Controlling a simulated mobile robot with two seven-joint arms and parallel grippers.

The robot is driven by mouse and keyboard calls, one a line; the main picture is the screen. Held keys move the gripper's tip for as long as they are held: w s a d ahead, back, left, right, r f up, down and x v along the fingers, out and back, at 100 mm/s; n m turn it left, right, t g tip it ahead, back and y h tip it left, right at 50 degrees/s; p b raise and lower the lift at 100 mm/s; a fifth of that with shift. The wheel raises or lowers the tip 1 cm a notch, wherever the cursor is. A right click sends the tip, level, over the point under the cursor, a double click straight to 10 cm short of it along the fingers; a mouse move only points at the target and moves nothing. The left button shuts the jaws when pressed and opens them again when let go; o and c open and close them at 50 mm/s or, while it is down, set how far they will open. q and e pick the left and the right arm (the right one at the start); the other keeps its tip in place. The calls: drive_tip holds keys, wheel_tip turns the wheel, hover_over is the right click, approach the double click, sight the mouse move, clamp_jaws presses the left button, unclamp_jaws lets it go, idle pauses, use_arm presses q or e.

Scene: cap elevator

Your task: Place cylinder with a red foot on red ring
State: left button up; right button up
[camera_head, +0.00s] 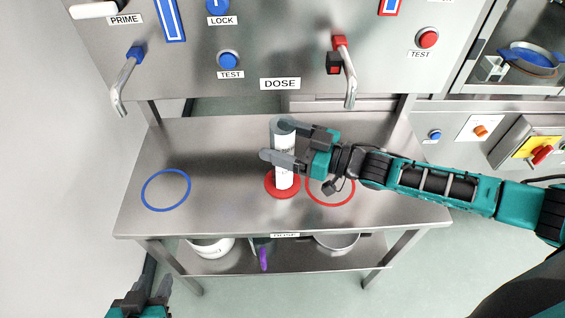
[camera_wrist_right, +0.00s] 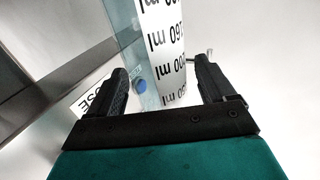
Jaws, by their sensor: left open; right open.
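A clear cylinder with a white scale label (camera_head: 284,160) and a red foot (camera_head: 282,185) stands upright on the steel table, left of the red ring (camera_head: 331,202). My right gripper (camera_head: 272,140) is open, reaching in from the right with its fingers on either side of the cylinder's upper part. In the right wrist view the cylinder (camera_wrist_right: 168,50) stands between the open fingers (camera_wrist_right: 162,88), with gaps seeming to show at both sides. My left gripper (camera_head: 145,290) is low at the left, in front of the table, open and empty.
A blue ring (camera_head: 166,190) lies on the table at the left. Metal spouts with a blue handle (camera_head: 128,75) and a red handle (camera_head: 346,70) hang from the panel above. A lower shelf (camera_head: 280,262) holds pots. The table between blue ring and cylinder is clear.

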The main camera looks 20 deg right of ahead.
drive_tip(key=shift+x, duration=1)
drive_tip(key=c, duration=1.5)
